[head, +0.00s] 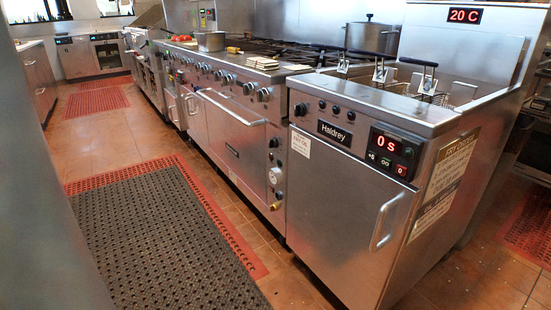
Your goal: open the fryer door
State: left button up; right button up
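The fryer (370,120) stands at the right, a steel cabinet labelled Haldrey with a red "0 s" timer display (390,145). Its door (335,205) is a flat steel panel on the front, and it looks shut, flush with the cabinet. The door's handle (385,222) is a vertical steel bar near the door's right edge. Neither of my grippers can be made out in the head view, and nothing is seen touching the handle.
A steel range (225,130) with an oven handle stands left of the fryer. Fry baskets (430,90) sit on the fryer top. A dark perforated mat (160,240) with red edging lies on the tiled floor. The floor before the fryer door looks clear.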

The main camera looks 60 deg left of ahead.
aim_at(349, 218)
jog(key=u, duration=1.35)
